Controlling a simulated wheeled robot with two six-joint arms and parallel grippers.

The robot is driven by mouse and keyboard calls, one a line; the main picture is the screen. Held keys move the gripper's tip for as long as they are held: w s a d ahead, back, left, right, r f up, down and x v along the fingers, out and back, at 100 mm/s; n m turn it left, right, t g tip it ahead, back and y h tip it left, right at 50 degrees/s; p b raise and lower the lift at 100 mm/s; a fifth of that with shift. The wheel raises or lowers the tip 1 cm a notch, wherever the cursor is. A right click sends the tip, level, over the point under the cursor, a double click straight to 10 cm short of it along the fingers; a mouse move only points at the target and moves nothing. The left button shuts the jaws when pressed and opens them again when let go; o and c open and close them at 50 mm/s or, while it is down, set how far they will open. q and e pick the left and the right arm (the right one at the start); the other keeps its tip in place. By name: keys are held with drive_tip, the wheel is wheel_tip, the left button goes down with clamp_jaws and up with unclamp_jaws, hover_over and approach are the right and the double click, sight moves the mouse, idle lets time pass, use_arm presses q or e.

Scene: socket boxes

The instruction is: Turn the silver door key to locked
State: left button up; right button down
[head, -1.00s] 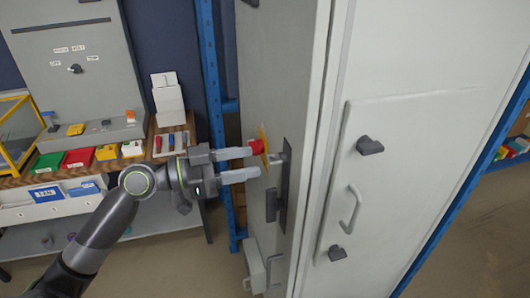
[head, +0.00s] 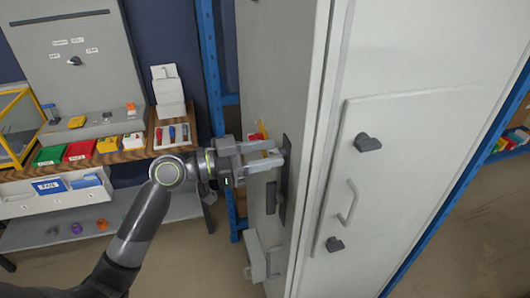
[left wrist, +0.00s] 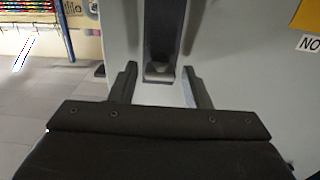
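A dark upright lock plate (head: 284,190) is on the side face of the tall pale cabinet (head: 280,60). My left gripper (head: 279,153) is at the plate's upper part, its two pale fingers apart and pointing at it. The silver key cannot be made out in the head view, where the fingers cover that spot. In the left wrist view, the dark plate runs down between the spread fingers, and a small grey piece (left wrist: 158,73) at its lower end lies between them. I cannot tell whether this is the key or whether the fingers touch it. My right gripper is not in view.
A red and yellow part (head: 262,130) on the cabinet side is partly hidden behind my gripper. A pale box (head: 256,257) sticks out lower down. The cabinet front has dark knobs (head: 368,143) and a handle (head: 349,203). A wooden bench with coloured boxes (head: 79,150) stands left.

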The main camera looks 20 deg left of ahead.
use_arm(q)
drive_tip(key=c, duration=0.7)
drive_tip(key=shift+c, duration=0.2)
drive_tip(key=shift+n, duration=0.3)
drive_tip(key=n, duration=0.3)
drive_tip(key=n+p, duration=0.1)
drive_tip(key=n, duration=0.3)
drive_tip(key=shift+w, duration=0.1)
drive_tip(key=n+p, duration=0.3)
drive_tip(key=n, duration=0.2)
drive_tip(key=shift+a, duration=0.1)
drive_tip(key=n+p, duration=0.2)
drive_tip(key=n, duration=0.3)
drive_tip(key=shift+f+p, duration=0.15)
drive_tip(key=shift+p, duration=0.25)
drive_tip(key=shift+n, duration=0.3)
